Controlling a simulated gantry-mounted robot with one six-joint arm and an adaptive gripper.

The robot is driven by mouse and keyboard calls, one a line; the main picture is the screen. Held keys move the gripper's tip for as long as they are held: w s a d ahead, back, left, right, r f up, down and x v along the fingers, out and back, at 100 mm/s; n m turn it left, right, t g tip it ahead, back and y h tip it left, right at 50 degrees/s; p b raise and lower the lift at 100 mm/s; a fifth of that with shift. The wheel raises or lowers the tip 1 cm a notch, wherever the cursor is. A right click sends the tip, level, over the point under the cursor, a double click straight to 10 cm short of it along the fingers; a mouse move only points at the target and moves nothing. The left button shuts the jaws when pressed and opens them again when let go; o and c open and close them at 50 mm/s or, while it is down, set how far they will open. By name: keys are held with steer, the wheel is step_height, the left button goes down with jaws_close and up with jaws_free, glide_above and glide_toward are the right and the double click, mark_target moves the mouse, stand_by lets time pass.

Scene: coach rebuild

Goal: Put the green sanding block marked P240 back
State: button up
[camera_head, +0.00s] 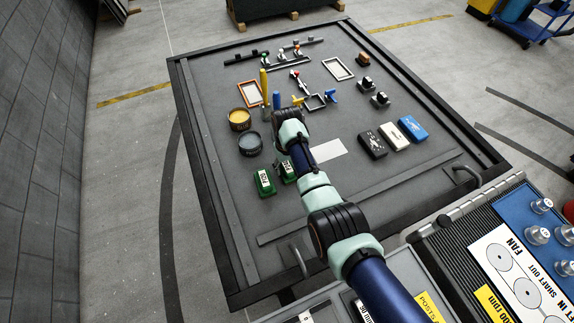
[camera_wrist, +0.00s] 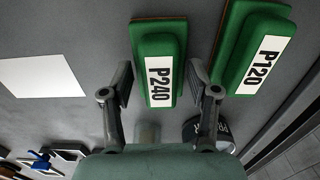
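The green sanding block marked P240 (camera_wrist: 158,62) lies label up on the grey table, and its label reads clearly in the wrist view. In the head view it is the right one of two green blocks (camera_head: 287,171), close to my arm. My gripper (camera_wrist: 160,75) is open, with one finger on each side of the P240 block. I see a gap beside the fingers and cannot tell any contact. The green block marked P120 (camera_wrist: 253,50) lies beside it; in the head view it is on the left (camera_head: 264,183). My arm hides the fingers in the head view.
A blank white rectangle (camera_head: 325,150) lies right of the green blocks. Two round tins, yellow (camera_head: 240,119) and blue-grey (camera_head: 250,142), stand behind them. Black (camera_head: 373,144), white (camera_head: 394,136) and blue (camera_head: 413,128) boxes sit at right. Several tools lie at the back.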

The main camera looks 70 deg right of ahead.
mark_target(287, 165)
step_height(287, 165, up, 12)
steer(key=p, duration=0.3)
steer(key=shift+r+p, duration=0.15)
steer(key=shift+p, duration=0.15)
steer(key=w+a+n+t+h, duration=0.2)
steer(key=w+a+t, duration=0.1)
steer(key=w+a, duration=0.7)
steer(key=w+a+r+n+t, duration=0.1)
steer(key=a+r+n+t, duration=0.15)
steer(key=a, duration=0.65)
steer(key=w+a+r+n+t, duration=0.1)
steer(key=w+a+r+t, duration=0.15)
steer(key=a, duration=0.65)
steer(key=s+a+r+n+t+y, duration=0.1)
steer(key=s+a+r, duration=0.3)
steer(key=a, duration=0.4)
steer(key=s+a+r+n+t+y, duration=0.1)
steer(key=s+a+r+n+t, duration=0.1)
steer(key=a+r, duration=0.5)
steer(key=shift+s+a+r+t, duration=0.15)
steer(key=shift+s+a+t, duration=0.5)
steer(key=shift+s+t, duration=0.4)
